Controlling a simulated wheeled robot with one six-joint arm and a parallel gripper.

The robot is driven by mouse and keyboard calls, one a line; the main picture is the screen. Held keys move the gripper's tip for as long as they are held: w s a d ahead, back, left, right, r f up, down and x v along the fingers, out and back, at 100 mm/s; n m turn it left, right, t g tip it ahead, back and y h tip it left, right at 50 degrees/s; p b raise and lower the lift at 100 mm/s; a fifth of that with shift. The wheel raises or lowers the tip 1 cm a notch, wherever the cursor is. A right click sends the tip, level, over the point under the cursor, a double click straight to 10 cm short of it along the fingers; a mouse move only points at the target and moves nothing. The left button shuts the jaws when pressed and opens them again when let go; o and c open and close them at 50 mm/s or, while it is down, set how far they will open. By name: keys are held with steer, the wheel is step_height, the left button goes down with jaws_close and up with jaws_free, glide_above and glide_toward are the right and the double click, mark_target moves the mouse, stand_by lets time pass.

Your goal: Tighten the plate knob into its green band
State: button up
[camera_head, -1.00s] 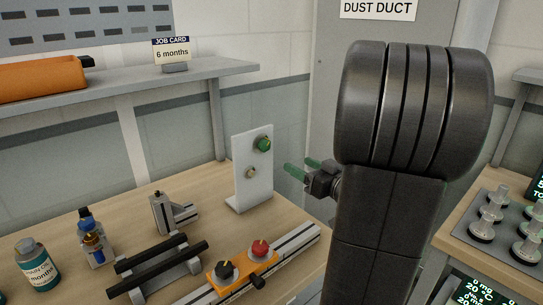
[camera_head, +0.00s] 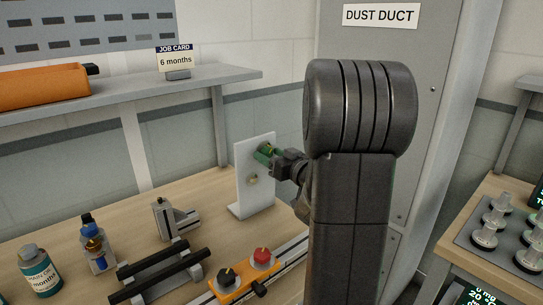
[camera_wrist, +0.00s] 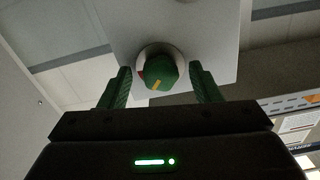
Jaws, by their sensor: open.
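The plate knob (camera_wrist: 160,72) is green with a yellow pointer line, on an upright white plate (camera_head: 253,196). In the wrist view its pointer is toward the lower left of the knob. A pale dial ring with a red part on its left shows around it; I cannot make out a green band. My gripper (camera_wrist: 162,88) is open, its green fingers on either side of the knob with gaps between. In the head view my gripper (camera_head: 268,153) is at the plate's upper part and hides most of the knob.
A brass-coloured button (camera_head: 252,180) is on the plate below the knob. An orange block (camera_head: 238,289) with a black and a red knob is on a rail in front. Black rods on a stand (camera_head: 165,268) and bottles are to the left. A shelf (camera_head: 130,90) hangs above.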

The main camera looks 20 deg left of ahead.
steer(key=c, duration=1)
steer(key=shift+r+m+p, duration=0.2)
steer(key=shift+m+p, duration=0.4)
steer(key=shift+p, duration=0.15)
steer(key=shift+f+m, duration=0.15)
steer(key=shift+m, duration=0.35)
steer(key=o, duration=1)
steer(key=v, duration=1.3)
steer(key=shift+s+d, duration=0.25)
steer(key=shift+d, duration=0.05)
